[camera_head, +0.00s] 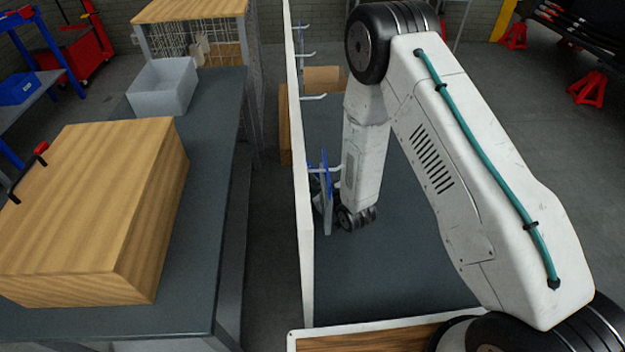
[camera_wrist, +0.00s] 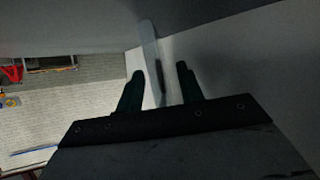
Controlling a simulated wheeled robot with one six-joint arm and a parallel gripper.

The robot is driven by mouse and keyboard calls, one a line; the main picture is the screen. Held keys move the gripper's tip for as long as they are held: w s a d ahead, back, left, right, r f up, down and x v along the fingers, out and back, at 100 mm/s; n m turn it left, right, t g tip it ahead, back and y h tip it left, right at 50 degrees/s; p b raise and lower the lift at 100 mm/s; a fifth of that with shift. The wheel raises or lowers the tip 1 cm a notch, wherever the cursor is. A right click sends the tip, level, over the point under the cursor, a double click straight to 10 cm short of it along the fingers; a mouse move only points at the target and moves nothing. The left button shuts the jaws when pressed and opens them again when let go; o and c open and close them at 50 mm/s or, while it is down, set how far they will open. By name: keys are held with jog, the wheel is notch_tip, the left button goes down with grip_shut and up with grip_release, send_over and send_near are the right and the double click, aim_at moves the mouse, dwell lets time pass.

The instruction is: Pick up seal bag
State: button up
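A blue and grey flat item (camera_head: 325,185), likely the seal bag, hangs from a hook on the white upright panel in the head view, just left of my wrist. My arm hides part of it, and its label is too small to read. In the wrist view my gripper (camera_wrist: 159,70) has its two dark fingers apart, with a gap between them. A thin pale strip with a dark lower edge (camera_wrist: 150,45) shows beyond and between the fingertips. I cannot tell whether it is the bag seen edge-on. The fingers are hidden in the head view.
The white panel (camera_head: 299,150) stands close left of my arm, with several pale hooks. A cardboard-coloured box (camera_head: 324,79) sits behind. On the left, a dark bench (camera_head: 205,240) carries a large wooden box (camera_head: 90,210) and a white bin (camera_head: 162,86).

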jog(key=shift+w+a+f, duration=0.15)
jog(key=shift+w+a, duration=0.15)
jog(key=shift+w, duration=0.15)
grip_shut()
jog(key=shift+d+r, duration=0.25)
jog(key=shift+r, duration=0.2)
jog(key=r, duration=0.6)
jog(key=shift+d+r, duration=0.1)
jog(key=shift+d, duration=0.3)
jog(key=d, duration=1.8)
jog(key=shift+d, duration=0.4)
